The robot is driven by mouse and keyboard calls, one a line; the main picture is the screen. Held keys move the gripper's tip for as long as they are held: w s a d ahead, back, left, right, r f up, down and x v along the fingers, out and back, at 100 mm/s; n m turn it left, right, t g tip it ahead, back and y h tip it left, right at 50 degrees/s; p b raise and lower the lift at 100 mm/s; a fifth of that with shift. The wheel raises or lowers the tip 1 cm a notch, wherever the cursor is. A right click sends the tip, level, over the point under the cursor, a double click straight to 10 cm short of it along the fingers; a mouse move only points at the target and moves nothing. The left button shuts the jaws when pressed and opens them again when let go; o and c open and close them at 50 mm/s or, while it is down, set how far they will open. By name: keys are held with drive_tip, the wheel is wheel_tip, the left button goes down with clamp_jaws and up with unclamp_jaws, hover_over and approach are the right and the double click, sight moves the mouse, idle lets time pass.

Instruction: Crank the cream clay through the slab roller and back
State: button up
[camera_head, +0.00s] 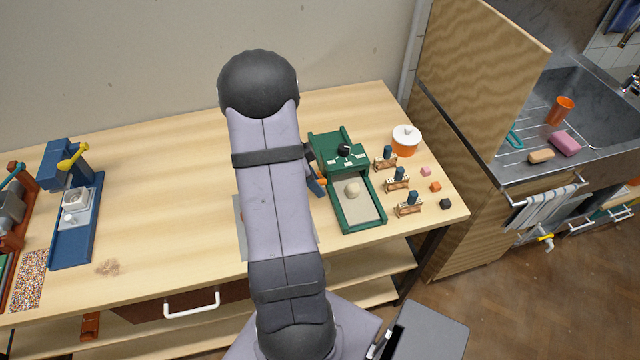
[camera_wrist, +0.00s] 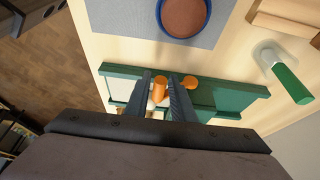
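The green slab roller (camera_head: 349,213) stands at the right of the bench. A rounded lump of cream clay (camera_head: 352,189) lies on its pale bed. The roller's green frame (camera_wrist: 236,104) spans the wrist view. An orange crank grip (camera_wrist: 159,88) shows between my fingers, with a second orange part (camera_wrist: 190,82) just outside the right finger. My gripper (camera_wrist: 161,80) is open around the grip, with small gaps at its sides. In the head view, my gripper (camera_head: 316,185) is at the roller's left side, largely hidden by my arm. The clay is not clearly visible in the wrist view.
Small wooden stands with blue-topped tools (camera_head: 397,180) and coloured cubes (camera_head: 435,187) sit right of the roller. A lidded orange-white pot (camera_head: 405,140) stands behind them. A blue press (camera_head: 78,210) is far left. The bench middle is mostly clear.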

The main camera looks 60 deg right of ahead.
drive_tip(key=shift+w+d+r, duration=0.95)
drive_tip(key=shift+d+r, duration=0.1)
drive_tip(key=shift+d, duration=0.1)
drive_tip(key=shift+w+d+r+p, duration=0.2)
drive_tip(key=shift+w+d, duration=0.1)
drive_tip(key=shift+d, duration=0.15)
drive_tip(key=shift+w+d+r+p, duration=0.15)
drive_tip(key=shift+w+d, duration=0.1)
drive_tip(key=shift+d, duration=0.15)
drive_tip(key=shift+w+a+f, duration=0.1)
drive_tip(key=shift+f, duration=0.05)
